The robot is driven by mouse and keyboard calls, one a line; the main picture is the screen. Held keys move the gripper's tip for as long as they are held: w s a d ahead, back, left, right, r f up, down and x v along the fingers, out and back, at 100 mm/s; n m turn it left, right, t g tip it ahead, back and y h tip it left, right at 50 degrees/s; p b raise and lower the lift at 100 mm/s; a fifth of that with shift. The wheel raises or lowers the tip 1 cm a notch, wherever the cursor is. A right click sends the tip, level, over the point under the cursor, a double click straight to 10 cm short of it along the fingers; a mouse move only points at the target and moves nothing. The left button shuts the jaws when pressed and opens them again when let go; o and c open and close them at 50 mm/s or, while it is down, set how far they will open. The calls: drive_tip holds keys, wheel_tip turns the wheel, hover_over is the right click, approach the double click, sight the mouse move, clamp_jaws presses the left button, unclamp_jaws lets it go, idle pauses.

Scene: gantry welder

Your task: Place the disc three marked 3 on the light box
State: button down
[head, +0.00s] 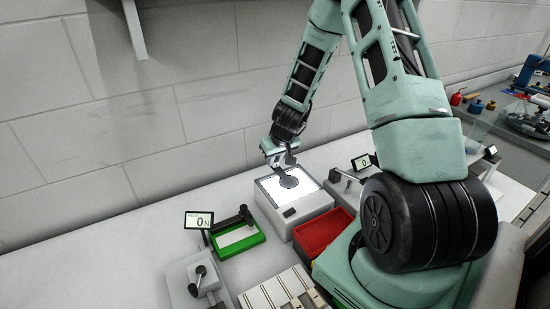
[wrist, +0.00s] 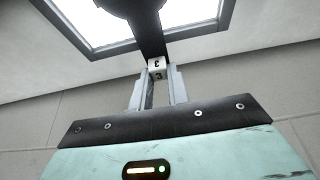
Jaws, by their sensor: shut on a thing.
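Disc three is a dark round disc (head: 288,181) on a dark stem, with a white tag marked 3 (wrist: 157,68) that shows in the wrist view. My gripper (head: 278,160) is shut on the tag end, between its two grey fingers (wrist: 157,84). The disc is over the lit top of the light box (head: 297,217), a grey box with a bright white panel; its frame also shows in the wrist view (wrist: 190,32). I cannot tell whether the disc touches the panel.
A red bin (head: 322,234) stands right of the light box. A green-framed tray (head: 240,246) and a display reading 0 (head: 198,220) are at its left. Grey slotted blocks (head: 280,293) lie in front. A second display (head: 361,162) stands behind right. The bench far left is clear.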

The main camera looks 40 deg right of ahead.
sight(286, 178)
drive_tip(key=shift+f+b, duration=0.3)
drive_tip(key=shift+f, duration=0.05)
idle(0.4)
drive_tip(key=c, duration=1.3)
unclamp_jaws()
drive_tip(key=p+v, duration=0.1)
drive_tip(key=v, duration=1.6)
drive_tip(key=shift+s+a+r+p, duration=0.15)
drive_tip(key=shift+s+p, duration=0.05)
drive_tip(key=shift+p, duration=0.2)
